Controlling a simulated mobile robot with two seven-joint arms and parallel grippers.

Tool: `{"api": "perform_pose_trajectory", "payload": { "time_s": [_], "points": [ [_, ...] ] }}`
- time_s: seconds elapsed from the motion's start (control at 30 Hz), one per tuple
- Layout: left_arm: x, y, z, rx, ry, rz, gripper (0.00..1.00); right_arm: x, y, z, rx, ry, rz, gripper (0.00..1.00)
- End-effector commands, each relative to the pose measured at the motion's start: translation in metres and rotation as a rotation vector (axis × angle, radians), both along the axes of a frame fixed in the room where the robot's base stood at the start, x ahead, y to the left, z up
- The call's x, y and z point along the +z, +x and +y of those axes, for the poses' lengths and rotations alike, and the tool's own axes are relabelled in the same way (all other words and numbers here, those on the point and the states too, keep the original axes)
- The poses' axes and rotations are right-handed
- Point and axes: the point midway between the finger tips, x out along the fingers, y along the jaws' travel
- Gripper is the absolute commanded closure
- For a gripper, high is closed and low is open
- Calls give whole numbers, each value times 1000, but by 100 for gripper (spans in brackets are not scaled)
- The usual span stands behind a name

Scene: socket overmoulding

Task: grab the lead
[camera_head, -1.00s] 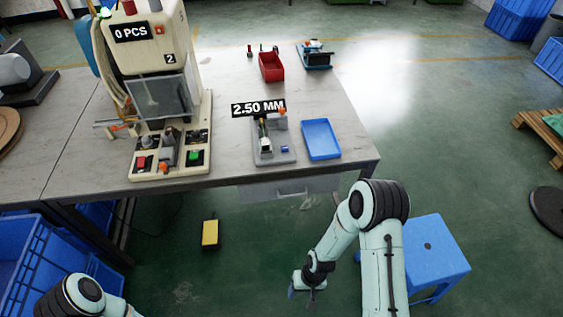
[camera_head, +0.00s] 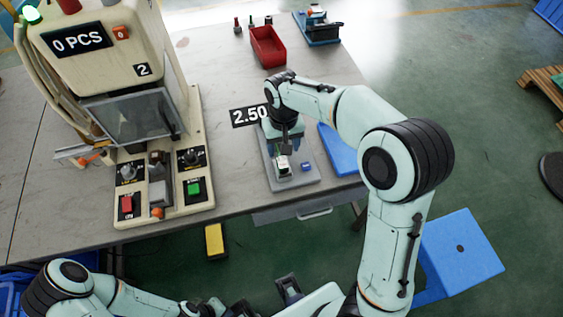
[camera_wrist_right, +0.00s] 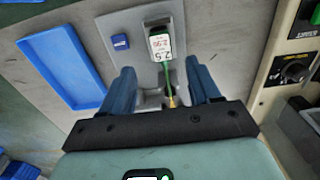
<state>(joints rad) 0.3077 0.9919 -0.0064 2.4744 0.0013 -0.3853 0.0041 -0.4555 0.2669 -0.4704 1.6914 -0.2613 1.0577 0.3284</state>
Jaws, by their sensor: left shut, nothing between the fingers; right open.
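My right gripper (camera_wrist_right: 164,88) is open, with a blue finger on either side of the lead. I see no contact between finger and wire. In the head view the right hand hangs over the fixture and hides part of it. My left gripper (camera_head: 288,289) is shut and empty near the bottom edge.
A small blue block (camera_wrist_right: 120,42) sits on the fixture. A blue tray (camera_wrist_right: 62,65) lies beside it, partly behind my right arm in the head view. The beige machine (camera_head: 155,190) stands left of the fixture. A red bin (camera_head: 268,46) is behind.

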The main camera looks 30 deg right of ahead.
Motion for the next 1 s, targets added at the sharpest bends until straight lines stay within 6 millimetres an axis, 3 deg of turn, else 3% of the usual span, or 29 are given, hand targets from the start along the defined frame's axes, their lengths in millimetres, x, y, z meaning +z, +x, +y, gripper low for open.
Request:
{"api": "perform_pose_trajectory", "payload": {
  "time_s": [0.1, 0.27, 0.57, 0.87, 1.0],
  "points": [
    [-2, 0, 0, 0, 0, 0, 100, -16, 0, 0, 0, -1, 2, 38],
    [-3, -1, 0, 0, 0, 0, 100, -25, -1, 0, 0, -1, 1, 38],
    [-8, -2, 0, 0, 1, 1, 100, -67, -3, 2, 0, -1, 3, 38],
    [-8, -2, 0, 0, 1, 1, 100, -72, -3, 2, 0, 0, 0, 38],
    [-8, -2, 0, 0, 1, 1, 100, -72, -3, 2, 0, 0, -1, 81]
  ]
}}
